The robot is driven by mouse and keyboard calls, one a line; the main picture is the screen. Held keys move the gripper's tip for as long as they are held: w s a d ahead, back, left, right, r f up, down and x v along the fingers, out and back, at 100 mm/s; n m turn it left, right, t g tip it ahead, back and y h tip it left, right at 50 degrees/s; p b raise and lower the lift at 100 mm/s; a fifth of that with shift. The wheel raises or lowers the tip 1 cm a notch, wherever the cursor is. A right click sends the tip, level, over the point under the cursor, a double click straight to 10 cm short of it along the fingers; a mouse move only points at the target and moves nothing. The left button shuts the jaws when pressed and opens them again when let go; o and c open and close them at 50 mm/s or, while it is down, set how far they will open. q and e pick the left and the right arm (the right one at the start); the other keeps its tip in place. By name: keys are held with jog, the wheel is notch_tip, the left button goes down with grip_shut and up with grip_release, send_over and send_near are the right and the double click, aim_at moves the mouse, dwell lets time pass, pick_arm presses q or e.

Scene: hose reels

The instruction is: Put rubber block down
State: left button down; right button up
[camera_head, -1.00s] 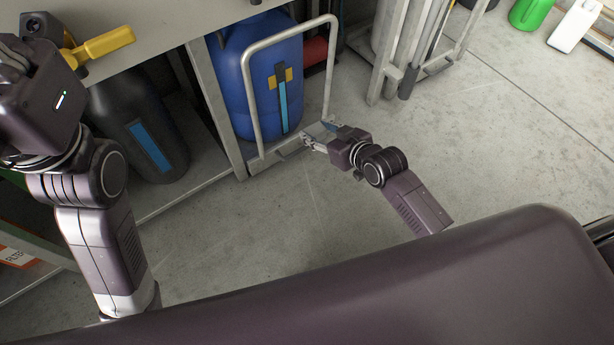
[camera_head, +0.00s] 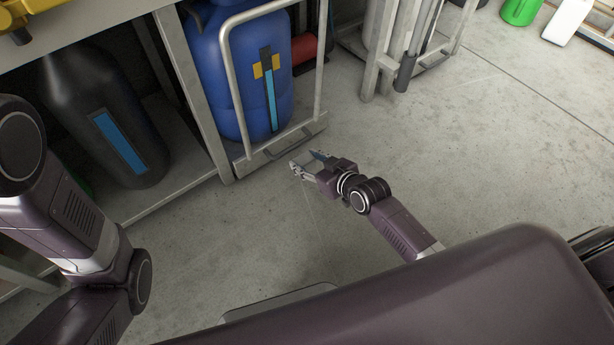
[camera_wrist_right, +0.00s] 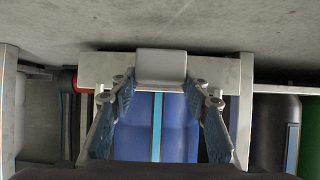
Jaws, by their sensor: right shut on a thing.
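The rubber block (camera_wrist_right: 161,66) is a pale grey block in the right wrist view, held between the fingers of my right gripper (camera_wrist_right: 160,88). In the head view my right gripper (camera_head: 306,161) is low over the concrete floor, just in front of the cart base. The block is hard to tell from the floor there. I cannot tell whether it touches the floor. My left arm shows at the left edge of the head view; its gripper is out of the picture.
A blue drum (camera_head: 240,80) stands on a metal cart with a tubular handle (camera_head: 228,75). A black cylinder (camera_head: 110,130) stands on a low shelf to the left. Grey posts (camera_head: 380,50) stand behind right. The floor (camera_head: 480,130) right of my gripper is clear.

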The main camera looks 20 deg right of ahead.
aim_at(307, 170)
jog(key=shift+f+b, duration=1.65)
jog(key=shift+f, duration=0.7)
jog(key=shift+f, duration=0.2)
jog(key=o, duration=1.2)
